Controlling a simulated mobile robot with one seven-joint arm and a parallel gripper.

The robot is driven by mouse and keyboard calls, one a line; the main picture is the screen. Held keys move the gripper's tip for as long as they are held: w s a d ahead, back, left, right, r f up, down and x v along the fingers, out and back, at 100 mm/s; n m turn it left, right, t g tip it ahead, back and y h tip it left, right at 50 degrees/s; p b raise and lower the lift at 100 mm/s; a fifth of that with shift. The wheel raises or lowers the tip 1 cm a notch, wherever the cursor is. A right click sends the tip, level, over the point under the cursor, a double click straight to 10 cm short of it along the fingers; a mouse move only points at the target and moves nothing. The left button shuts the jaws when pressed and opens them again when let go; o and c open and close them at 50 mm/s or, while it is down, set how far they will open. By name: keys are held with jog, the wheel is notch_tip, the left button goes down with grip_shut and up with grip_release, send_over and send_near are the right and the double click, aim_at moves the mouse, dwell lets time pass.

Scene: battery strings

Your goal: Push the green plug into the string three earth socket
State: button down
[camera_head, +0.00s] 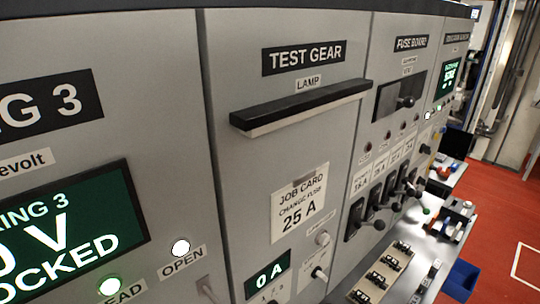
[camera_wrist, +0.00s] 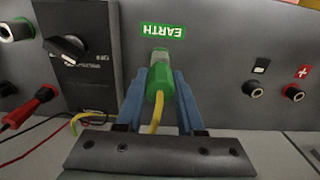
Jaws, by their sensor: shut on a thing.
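The green plug (camera_wrist: 159,88) is held between the two blue fingers of my gripper (camera_wrist: 164,76) in the wrist view. A yellow cable (camera_wrist: 156,116) runs from its near end. The plug points at the panel just beneath the green EARTH label (camera_wrist: 163,31), printed upside down in this view. A grey round part (camera_wrist: 159,57) shows at the plug's far end. I cannot tell whether the plug's tip is in the socket or short of it, as the plug covers the opening. The head view shows neither my gripper nor the plug.
Black (camera_wrist: 252,89) and red (camera_wrist: 293,92) sockets sit to the right in the wrist view. A rotary switch (camera_wrist: 66,48) and red plug (camera_wrist: 44,94) with leads are at left. The head view shows the string 3 display (camera_head: 70,235) and test gear panel (camera_head: 285,100).

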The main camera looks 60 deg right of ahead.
jog(key=shift+f+b, duration=0.75)
jog(key=shift+f, duration=0.35)
jog(key=shift+c, duration=2.2)
grip_release()
jog(key=shift+r, duration=0.1)
notch_tip(320, 180, up, 13)
jog(key=shift+f+b, duration=0.1)
jog(key=shift+b, duration=0.7)
